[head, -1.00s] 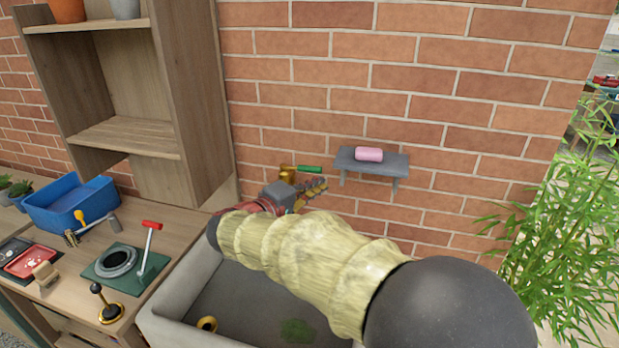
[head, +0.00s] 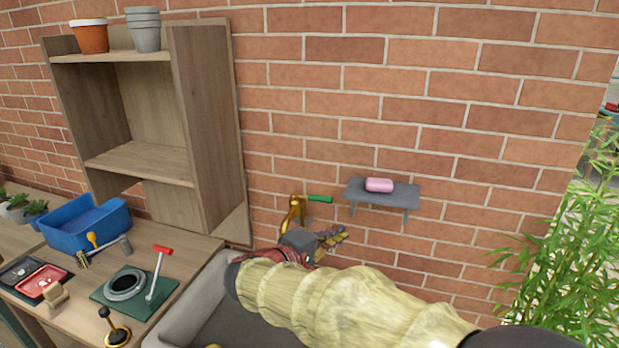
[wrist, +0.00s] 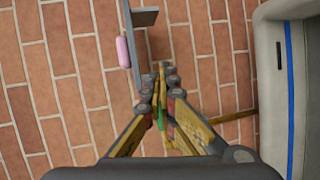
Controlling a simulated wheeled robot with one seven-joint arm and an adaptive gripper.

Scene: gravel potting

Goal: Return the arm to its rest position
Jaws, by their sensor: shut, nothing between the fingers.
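My gripper (head: 335,236) is at the end of my yellow-sleeved arm, above the grey sink (head: 205,318) and in front of the brick wall. In the wrist view my gripper (wrist: 161,84) has its fingertips together with nothing between them. The brass tap (head: 294,212) with its green handle (head: 320,198) is on the wall just behind and above my gripper. In the wrist view the fingers partly hide the green handle (wrist: 161,122). My arm hides much of the sink.
A grey wall shelf (head: 384,195) holds a pink soap bar (head: 379,185), right of the tap. A wooden shelf unit (head: 205,125) stands at left. The bench (head: 180,248) carries a blue bin (head: 78,230) and several tools. A leafy plant (head: 570,250) stands at right.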

